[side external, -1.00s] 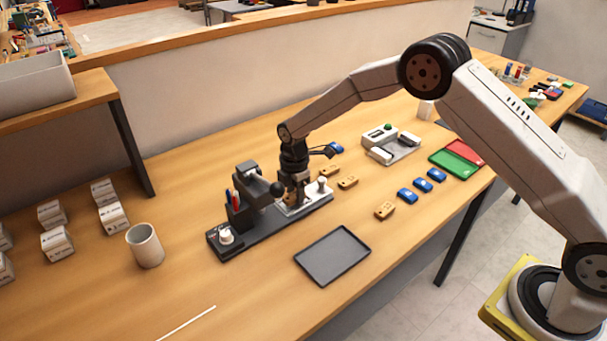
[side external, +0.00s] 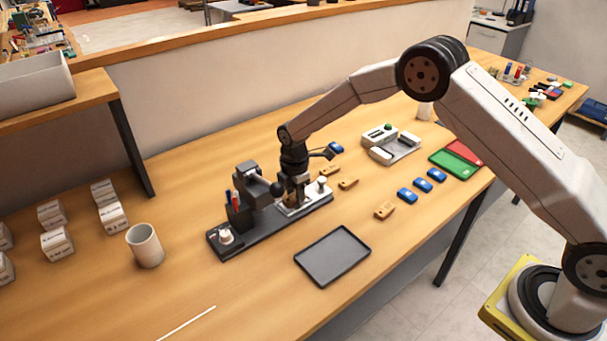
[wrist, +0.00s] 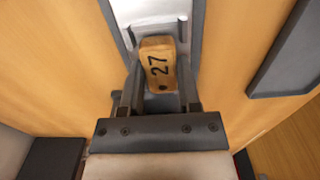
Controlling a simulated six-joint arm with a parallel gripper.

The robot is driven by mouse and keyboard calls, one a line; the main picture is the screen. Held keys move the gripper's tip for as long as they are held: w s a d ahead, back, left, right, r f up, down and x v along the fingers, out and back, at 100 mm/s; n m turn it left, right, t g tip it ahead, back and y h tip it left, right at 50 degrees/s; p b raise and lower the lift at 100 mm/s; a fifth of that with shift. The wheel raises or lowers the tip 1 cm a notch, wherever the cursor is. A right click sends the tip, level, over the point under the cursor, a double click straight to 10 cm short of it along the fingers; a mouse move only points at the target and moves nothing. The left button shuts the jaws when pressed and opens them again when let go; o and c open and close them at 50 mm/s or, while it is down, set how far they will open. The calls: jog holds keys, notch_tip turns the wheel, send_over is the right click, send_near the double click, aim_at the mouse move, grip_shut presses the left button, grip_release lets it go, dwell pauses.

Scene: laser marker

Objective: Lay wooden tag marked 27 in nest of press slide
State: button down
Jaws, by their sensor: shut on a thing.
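The wooden tag marked 27 (wrist: 158,64) is between the fingers of my gripper (wrist: 160,85) in the wrist view, its number facing the camera. My gripper is shut on it. The tag lies over the light metal slide (wrist: 152,8) of the press, close to the raised walls of the nest (wrist: 181,29). I cannot tell whether the tag touches the nest floor. In the side view my gripper (side external: 293,192) is down at the slide, just right of the dark press (side external: 247,190), and mostly hides the tag.
An empty dark tray (side external: 333,256) lies in front of the press. Other wooden tags (side external: 385,210) and blue tags (side external: 408,196) lie to the right. A device with a green button (side external: 380,134) stands behind them. A cup (side external: 145,245) and white boxes (side external: 57,243) are at left.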

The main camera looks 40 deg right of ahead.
dwell(0.4)
jog(key=shift+c, duration=1.2)
grip_release()
jog(key=shift+r, duration=3.85)
jog(key=shift+s+d+r+m, duration=0.25)
jog(key=shift+s+r+m, duration=0.05)
jog(key=shift+s+m, duration=0.1)
jog(key=s+d+r+m+t, duration=0.1)
jog(key=s+d+r+m, duration=0.1)
jog(key=s+m, duration=0.6)
jog(key=s+d+r+m+t, duration=0.1)
jog(key=s+d+m, duration=0.4)
jog(key=s, duration=1.2)
jog(key=r+m, duration=0.1)
jog(key=m, duration=0.3)
jog(key=shift+s+t, duration=0.3)
